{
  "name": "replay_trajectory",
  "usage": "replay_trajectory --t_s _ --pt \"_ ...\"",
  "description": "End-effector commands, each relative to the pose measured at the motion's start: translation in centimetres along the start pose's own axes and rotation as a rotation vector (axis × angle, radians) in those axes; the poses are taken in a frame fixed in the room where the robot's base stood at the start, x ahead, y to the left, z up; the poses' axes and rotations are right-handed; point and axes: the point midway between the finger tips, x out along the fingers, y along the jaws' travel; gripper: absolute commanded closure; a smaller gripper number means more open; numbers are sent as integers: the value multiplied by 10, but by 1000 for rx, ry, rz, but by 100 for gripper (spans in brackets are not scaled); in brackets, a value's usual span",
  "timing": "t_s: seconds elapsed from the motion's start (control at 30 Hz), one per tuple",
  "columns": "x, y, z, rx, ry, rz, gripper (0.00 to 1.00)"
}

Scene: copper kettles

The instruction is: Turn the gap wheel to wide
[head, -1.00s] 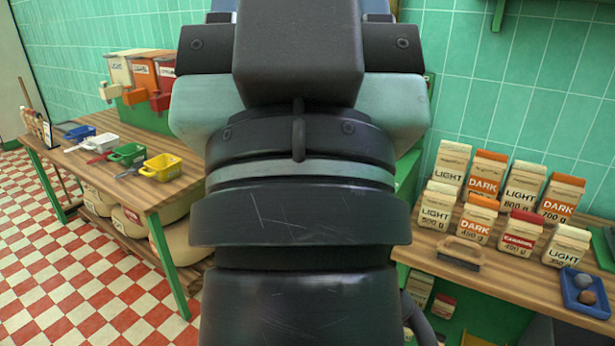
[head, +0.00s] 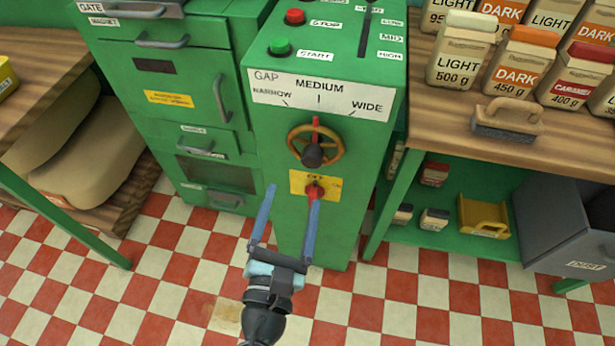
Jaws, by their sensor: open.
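The gap wheel (head: 331,133) is a brass ring with a black knob, on the front of a green control cabinet (head: 285,150). Its red pointer stands upright, toward MEDIUM on the white gap scale (head: 320,96), with NARROW left and WIDE right. My gripper (head: 293,191) is open and empty, its fingers pointing up below the wheel, apart from it in the picture. Its right fingertip overlaps the red switch (head: 314,189) on a yellow plate below the wheel; I cannot tell whether they touch.
Green START (head: 280,46) and red STOP (head: 295,16) buttons and a slider are on the cabinet top. Left stands a green machine with drawers and handles. Right is a wooden counter (head: 440,119) with a brush (head: 507,118) and packets. The checkered floor in front is clear.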

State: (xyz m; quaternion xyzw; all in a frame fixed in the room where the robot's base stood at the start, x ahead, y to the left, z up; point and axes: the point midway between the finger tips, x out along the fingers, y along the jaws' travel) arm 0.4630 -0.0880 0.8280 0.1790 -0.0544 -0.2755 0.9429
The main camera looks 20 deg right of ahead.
Motion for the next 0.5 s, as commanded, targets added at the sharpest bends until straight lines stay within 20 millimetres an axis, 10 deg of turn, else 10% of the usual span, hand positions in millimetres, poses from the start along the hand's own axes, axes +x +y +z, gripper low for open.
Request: replay_trajectory --t_s 0.23,0.5 --pt "-8 -21 -29 -227 6 2 19" --pt "43 -20 -27 -220 2 -1 19"
